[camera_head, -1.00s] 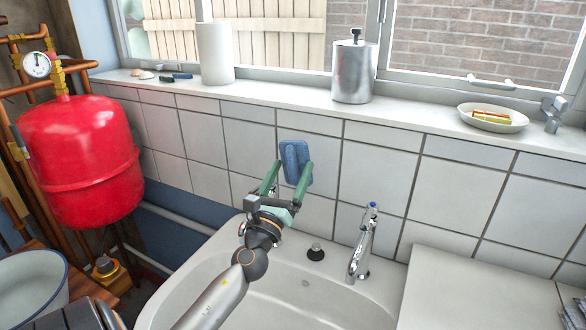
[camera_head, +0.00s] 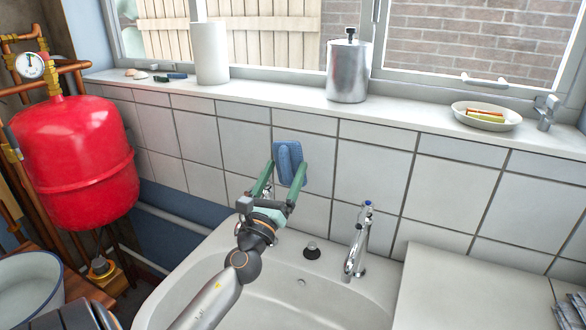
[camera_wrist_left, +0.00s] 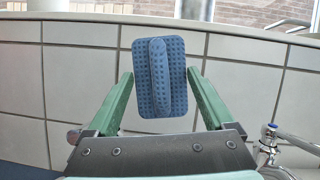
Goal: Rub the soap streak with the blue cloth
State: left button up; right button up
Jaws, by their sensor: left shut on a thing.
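The blue cloth (camera_head: 289,162) is a dotted, pad-like rectangle with a raised ridge down its middle. It stands upright in front of the white tiled wall above the sink; whether it touches the tiles I cannot tell. In the left wrist view the cloth (camera_wrist_left: 159,77) sits beyond and between the fingertips (camera_wrist_left: 160,80). I see no soap streak on the visible tiles; the wall behind the cloth is hidden. My right gripper is out of view.
Below are a white sink (camera_head: 300,300), a black plug (camera_head: 312,251) and a chrome tap (camera_head: 358,240) right of my left arm. The sill above holds a metal canister (camera_head: 348,72), a paper roll (camera_head: 211,54) and a soap dish (camera_head: 486,116). A red tank (camera_head: 75,160) stands left.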

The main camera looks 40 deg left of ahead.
pick_arm(q)
jog(key=f+x, duration=0.1)
jog(key=x, duration=0.5)
jog(key=shift+w, duration=0.4)
jog(key=shift+d, duration=0.15)
jog(key=shift+w+a, duration=0.2)
jog(key=shift+w, duration=0.3)
jog(key=shift+w+a, duration=0.15)
jog(key=shift+w, duration=0.35)
jog(key=shift+d, duration=0.1)
jog(key=shift+w+d, duration=0.25)
jog(key=shift+d, duration=0.65)
jog(key=shift+w+d, duration=0.25)
jog(key=shift+d, duration=0.7)
jog(key=shift+w, duration=0.1)
jog(key=shift+a, duration=0.15)
jog(key=shift+s+a+b, duration=0.1)
jog(key=shift+s+a, duration=0.1)
jog(key=shift+a, duration=0.45)
jog(key=shift+s+a+b, duration=0.1)
jog(key=shift+s+a, duration=0.1)
jog(key=shift+a, duration=0.45)
jog(key=shift+s+a+b, duration=0.1)
jog(key=shift+s+a, duration=0.1)
jog(key=shift+a, duration=0.45)
